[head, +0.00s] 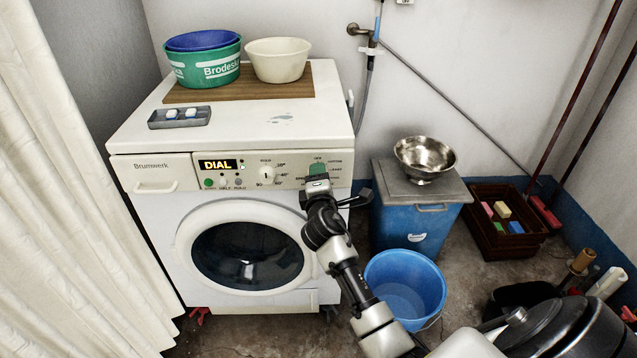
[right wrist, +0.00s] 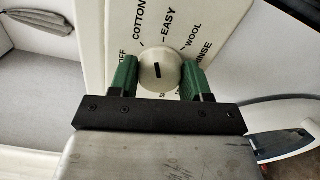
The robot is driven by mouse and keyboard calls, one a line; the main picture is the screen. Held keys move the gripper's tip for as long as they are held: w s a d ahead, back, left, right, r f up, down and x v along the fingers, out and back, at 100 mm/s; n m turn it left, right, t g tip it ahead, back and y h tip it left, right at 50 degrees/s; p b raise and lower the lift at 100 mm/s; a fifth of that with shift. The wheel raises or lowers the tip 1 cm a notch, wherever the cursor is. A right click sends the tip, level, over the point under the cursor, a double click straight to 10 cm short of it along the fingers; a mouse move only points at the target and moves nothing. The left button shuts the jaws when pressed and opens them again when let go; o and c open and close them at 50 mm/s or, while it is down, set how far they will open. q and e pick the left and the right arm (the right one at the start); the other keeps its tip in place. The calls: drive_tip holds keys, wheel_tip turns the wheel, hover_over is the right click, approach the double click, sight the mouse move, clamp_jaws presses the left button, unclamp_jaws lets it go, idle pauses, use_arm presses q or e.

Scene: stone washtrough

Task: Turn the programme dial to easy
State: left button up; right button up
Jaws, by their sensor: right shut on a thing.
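The white washing machine (head: 170,215) stands against the wall, its display reading "DIAL". The programme dial (right wrist: 158,70) is a round cream knob with a short black mark. Printed around it are OFF, COTTON, EASY, WOOL and RINSE; a lower label is partly hidden. I cannot tell surely which label the mark points to. My right gripper (right wrist: 158,82) is shut on the dial, one green finger on each side. In the head view my right gripper (head: 318,172) covers the dial at the panel's right end. My left gripper is not in view.
A second white knob (head: 266,174) sits left on the panel. The round door (head: 185,250) is closed below. Basins (head: 278,60) stand on top. A blue bucket (head: 406,285) and a blue box (head: 415,225) with a metal bowl (head: 425,155) stand to the right.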

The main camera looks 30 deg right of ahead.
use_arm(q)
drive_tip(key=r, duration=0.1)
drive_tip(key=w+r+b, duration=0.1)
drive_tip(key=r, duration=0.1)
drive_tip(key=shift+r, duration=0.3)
use_arm(e)
drive_tip(key=m, duration=0.2)
drive_tip(key=shift+f+m, duration=0.25)
drive_tip(key=shift+m, duration=0.15)
drive_tip(key=o, duration=0.9)
drive_tip(key=shift+s+r, duration=0.1)
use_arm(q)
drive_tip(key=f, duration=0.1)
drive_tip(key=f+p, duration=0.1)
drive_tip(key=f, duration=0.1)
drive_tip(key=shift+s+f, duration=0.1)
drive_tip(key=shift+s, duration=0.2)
use_arm(e)
drive_tip(key=v, duration=1)
drive_tip(key=shift+s+a, duration=0.15)
drive_tip(key=shift+s, duration=0.15)
